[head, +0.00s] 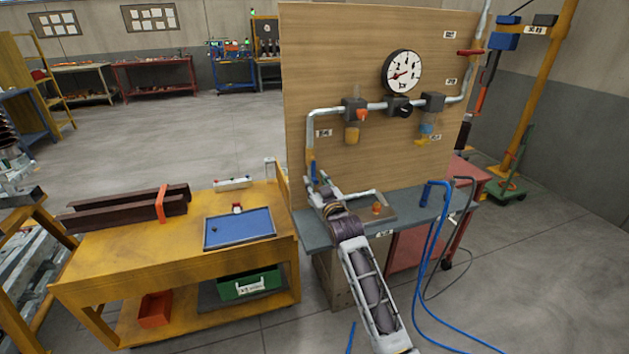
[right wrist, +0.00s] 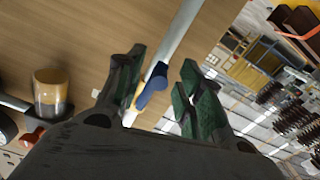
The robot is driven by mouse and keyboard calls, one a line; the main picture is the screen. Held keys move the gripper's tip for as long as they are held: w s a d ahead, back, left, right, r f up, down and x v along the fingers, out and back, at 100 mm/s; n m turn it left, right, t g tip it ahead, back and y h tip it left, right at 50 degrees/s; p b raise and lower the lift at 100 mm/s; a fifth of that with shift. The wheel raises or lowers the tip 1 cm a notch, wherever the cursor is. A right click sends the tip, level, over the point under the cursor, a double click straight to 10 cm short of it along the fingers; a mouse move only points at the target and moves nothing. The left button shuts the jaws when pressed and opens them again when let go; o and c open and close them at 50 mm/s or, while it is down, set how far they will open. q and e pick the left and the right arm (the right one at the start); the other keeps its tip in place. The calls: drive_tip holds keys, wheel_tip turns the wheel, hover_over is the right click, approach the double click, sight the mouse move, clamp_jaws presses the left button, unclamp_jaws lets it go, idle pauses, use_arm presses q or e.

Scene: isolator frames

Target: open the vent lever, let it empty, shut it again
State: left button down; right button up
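The vent lever, a small blue handle (head: 313,170), sits low on the grey pipe at the left edge of the wooden panel. In the right wrist view the blue lever (right wrist: 153,88) shows between the two finger pads, in front of the pale pipe. My right gripper (head: 320,183) is at the lever, its fingers spread apart. In the right wrist view the right gripper (right wrist: 162,62) is open; the left finger looks very near the lever, contact unclear. A round gauge (head: 403,72) is on the panel, its needle pointing left and slightly down. My left gripper is not in view.
The wooden panel (head: 375,25) stands on a grey bench (head: 316,239). A yellow cart (head: 130,262) with a blue tray (head: 240,240) stands left. Blue hoses (head: 425,250) hang at the right.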

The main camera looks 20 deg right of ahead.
drive_tip(key=shift+w, duration=1.2)
drive_tip(key=shift+c, duration=0.2)
